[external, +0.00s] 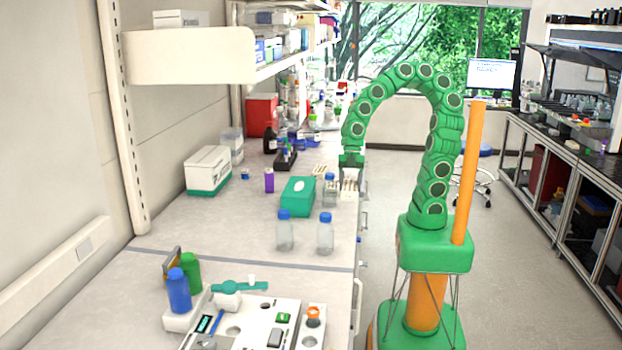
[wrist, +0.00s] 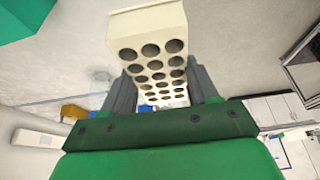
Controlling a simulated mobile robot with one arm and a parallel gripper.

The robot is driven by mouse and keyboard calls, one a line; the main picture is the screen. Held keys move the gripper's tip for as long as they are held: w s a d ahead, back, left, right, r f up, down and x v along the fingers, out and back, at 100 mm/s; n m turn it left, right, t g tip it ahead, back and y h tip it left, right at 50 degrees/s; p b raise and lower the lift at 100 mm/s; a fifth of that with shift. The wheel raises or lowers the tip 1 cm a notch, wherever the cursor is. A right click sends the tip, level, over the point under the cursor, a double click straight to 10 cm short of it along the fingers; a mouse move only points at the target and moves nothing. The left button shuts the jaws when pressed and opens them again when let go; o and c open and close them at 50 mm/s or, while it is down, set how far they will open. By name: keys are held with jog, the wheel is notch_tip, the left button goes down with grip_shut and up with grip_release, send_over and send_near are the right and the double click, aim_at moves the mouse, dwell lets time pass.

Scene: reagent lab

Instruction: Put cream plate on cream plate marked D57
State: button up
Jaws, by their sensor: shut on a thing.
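My gripper (wrist: 162,88) is shut on a cream plate (wrist: 148,27) with rows of round holes, held between its two grey fingers in the wrist view. In the external view my gripper (external: 350,168) points down near the bench's right edge, with a cream plate (external: 348,188) just below it and at its fingers. Another small cream piece (external: 319,171) lies to the left, partly hidden; it may be a second plate. No D57 mark is readable in either view.
A clear blue-capped bottle (external: 330,192) stands close left of the gripper. A teal box (external: 297,197) and two more blue-capped bottles (external: 284,234) (external: 325,236) stand nearer. A purple item (external: 269,180) and a white-green box (external: 208,170) are further left.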

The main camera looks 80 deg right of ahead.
notch_tip(320, 180, up, 8)
jog(key=shift+f, duration=0.25)
jog(key=shift+d+r, duration=0.15)
jog(key=shift+w+d+m, duration=0.3)
jog(key=shift+w+d, duration=0.35)
jog(key=shift+d, duration=0.15)
jog(key=w+d+m+t+h, duration=0.15)
jog(key=w+d+m, duration=0.3)
jog(key=d, duration=0.95)
jog(key=w+d+m+t, duration=0.25)
jog(key=d+m, duration=0.25)
jog(key=d, duration=0.9)
jog(key=s+d+m+h, duration=0.1)
jog(key=s+d+m, duration=0.2)
jog(key=d, duration=1)
send_near(318, 169)
jog(key=shift+w+a+f, duration=0.7)
jog(key=shift+f, duration=0.1)
jog(key=shift+w+d+f, duration=0.15)
jog(key=shift+w+f, duration=0.1)
jog(key=shift+f, duration=1.55)
